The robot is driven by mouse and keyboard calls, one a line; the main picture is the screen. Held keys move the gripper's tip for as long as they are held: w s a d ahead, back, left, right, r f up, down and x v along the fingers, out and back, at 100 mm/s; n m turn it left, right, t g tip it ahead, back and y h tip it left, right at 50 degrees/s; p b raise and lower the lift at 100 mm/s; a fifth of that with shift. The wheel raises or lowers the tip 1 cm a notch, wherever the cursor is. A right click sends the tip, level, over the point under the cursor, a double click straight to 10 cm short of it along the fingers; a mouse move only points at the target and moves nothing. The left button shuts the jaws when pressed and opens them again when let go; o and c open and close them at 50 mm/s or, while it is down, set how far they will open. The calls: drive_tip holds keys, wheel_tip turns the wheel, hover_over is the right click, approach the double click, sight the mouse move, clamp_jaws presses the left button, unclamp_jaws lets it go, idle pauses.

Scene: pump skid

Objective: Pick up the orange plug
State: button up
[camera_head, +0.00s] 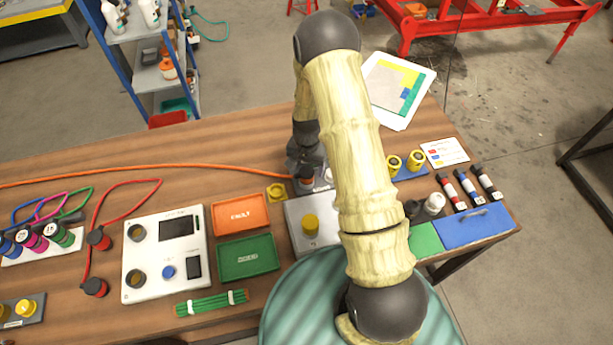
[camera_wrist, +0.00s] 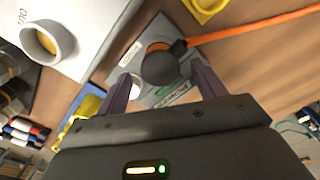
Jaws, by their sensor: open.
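The orange plug (camera_wrist: 160,66) shows in the wrist view as a dark round body with an orange band, its orange cable running off to the right. In the wrist view my gripper (camera_wrist: 163,88) is open, with one finger on either side of the plug's dark body. I cannot tell whether a finger touches it.
A white box (camera_head: 300,238) with a yellow knob stands close in front. A yellow square holder (camera_head: 277,192) is to the left, with an orange tray (camera_head: 240,214) and a green tray (camera_head: 248,258) beyond. Yellow cylinders (camera_head: 415,160) stand to the right. The orange cable (camera_head: 150,168) crosses the table.

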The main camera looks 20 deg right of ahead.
drive_tip(key=shift+f+p, duration=0.3)
drive_tip(key=shift+f, duration=1.1)
drive_tip(key=shift+c, duration=0.4)
drive_tip(key=c, duration=1.1)
